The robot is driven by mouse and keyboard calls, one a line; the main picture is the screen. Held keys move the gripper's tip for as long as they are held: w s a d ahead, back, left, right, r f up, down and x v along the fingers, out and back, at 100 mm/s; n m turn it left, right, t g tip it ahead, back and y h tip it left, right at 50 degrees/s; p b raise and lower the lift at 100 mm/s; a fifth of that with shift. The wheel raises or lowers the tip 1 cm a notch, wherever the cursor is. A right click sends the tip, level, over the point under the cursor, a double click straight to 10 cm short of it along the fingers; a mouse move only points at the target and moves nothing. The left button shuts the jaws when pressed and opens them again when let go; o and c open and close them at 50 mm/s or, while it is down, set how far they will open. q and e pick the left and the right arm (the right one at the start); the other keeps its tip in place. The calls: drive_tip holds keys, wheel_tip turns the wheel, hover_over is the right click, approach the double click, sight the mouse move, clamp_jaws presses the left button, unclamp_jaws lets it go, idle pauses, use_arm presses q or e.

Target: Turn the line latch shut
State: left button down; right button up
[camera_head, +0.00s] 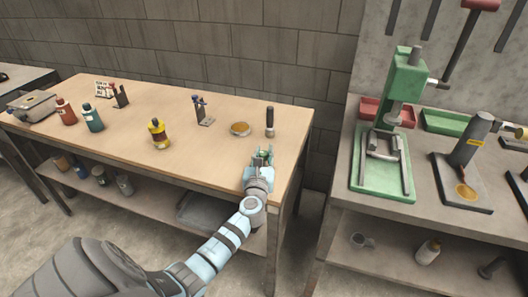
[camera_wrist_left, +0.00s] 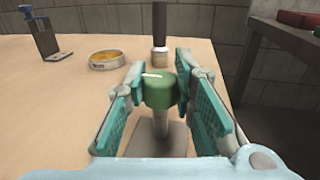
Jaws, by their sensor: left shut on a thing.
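The green knob (camera_wrist_left: 159,96), apparently the line latch, has a pale mark on top. It sits on a grey post (camera_wrist_left: 160,123) rising from a flat dark base plate (camera_wrist_left: 160,142) on the wooden bench. In the head view my left gripper (camera_head: 263,154) reaches the right front part of the bench and mostly hides the latch. In the left wrist view the teal-padded fingers of my left gripper (camera_wrist_left: 161,98) are on either side of the knob and shut on it. My right gripper is in neither view.
Just behind the knob stands a dark-handled upright tool (camera_head: 269,121). A round dish (camera_head: 240,129) and a small stand (camera_head: 203,111) are to its left. A green press (camera_head: 390,145) stands on the right bench, across a gap.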

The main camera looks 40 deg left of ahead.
use_arm(q)
drive_tip(key=c, duration=1.3)
unclamp_jaws()
drive_tip(key=shift+c, duration=0.2)
drive_tip(key=v, duration=1.2)
